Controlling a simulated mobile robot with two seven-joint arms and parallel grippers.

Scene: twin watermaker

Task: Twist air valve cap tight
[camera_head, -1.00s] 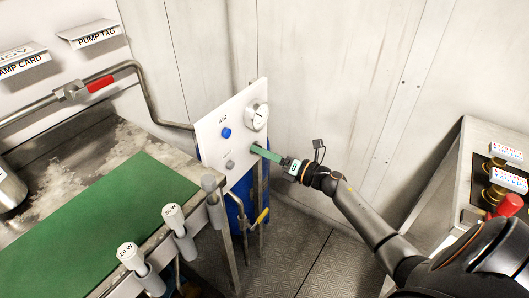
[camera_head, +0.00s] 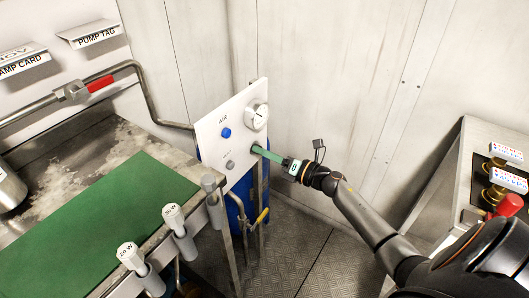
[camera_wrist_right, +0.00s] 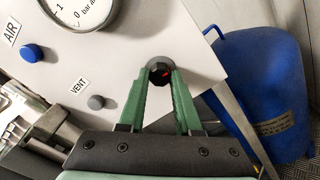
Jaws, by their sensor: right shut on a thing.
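A white panel (camera_head: 213,132) carries a round black cap with a small red mark (camera_wrist_right: 159,73), seen in the right wrist view below the gauge. My right gripper (camera_head: 257,150) reaches the panel from the right, its green fingers shut on the black cap, one fingertip on each side. In the head view the fingertips hide the cap. A blue knob (camera_head: 226,133) under the label AIR also shows in the wrist view (camera_wrist_right: 32,53). How tight the cap sits cannot be told. My left gripper is not in view.
A pressure gauge (camera_head: 256,117) and a grey VENT knob (camera_head: 230,165) sit close to the fingers. A blue tank (camera_wrist_right: 262,95) stands behind the panel. A bench with a green mat (camera_head: 105,215) is at the left. Metal floor (camera_head: 295,255) lies open below my arm.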

